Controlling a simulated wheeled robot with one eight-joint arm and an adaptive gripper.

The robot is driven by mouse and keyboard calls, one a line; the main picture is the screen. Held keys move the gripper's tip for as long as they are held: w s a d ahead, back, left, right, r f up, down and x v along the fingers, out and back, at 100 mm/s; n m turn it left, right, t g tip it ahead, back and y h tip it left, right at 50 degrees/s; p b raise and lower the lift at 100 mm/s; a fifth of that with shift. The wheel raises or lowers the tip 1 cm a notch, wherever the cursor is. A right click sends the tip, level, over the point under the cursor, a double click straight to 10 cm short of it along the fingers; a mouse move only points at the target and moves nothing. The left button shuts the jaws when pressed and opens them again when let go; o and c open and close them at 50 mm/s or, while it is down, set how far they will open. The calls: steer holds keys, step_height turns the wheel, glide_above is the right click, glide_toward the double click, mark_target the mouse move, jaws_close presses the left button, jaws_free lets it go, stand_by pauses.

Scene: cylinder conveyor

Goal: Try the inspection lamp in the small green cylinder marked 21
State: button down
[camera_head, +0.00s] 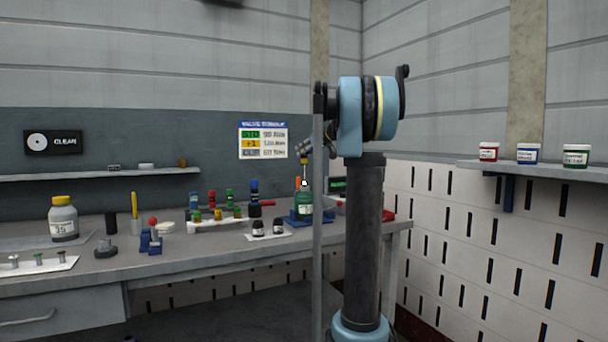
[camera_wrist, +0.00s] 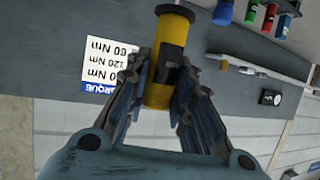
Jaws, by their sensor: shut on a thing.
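My gripper (camera_head: 304,149) is above the right part of the bench, pointing down. It is shut on a yellow lamp-like rod with a black band, which also shows between the fingers in the wrist view (camera_wrist: 165,88). In the head view the rod's lower end is just over a green bottle-shaped cylinder (camera_head: 304,204) with a pale label, standing on a blue base (camera_head: 297,218). I cannot tell whether they touch. A smaller green cylinder (camera_head: 230,198) stands at the back among red and blue ones. No number 21 is readable on any cylinder.
A white rack (camera_head: 205,223) with small coloured pieces and two dark jars (camera_head: 267,229) stand left of the green bottle. A large yellow-capped jar (camera_head: 63,218) is far left. A wall sign (camera_head: 263,139) hangs behind. A shelf (camera_head: 540,167) with pots is at right.

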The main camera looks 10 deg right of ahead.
steer(key=shift+r, duration=2.2)
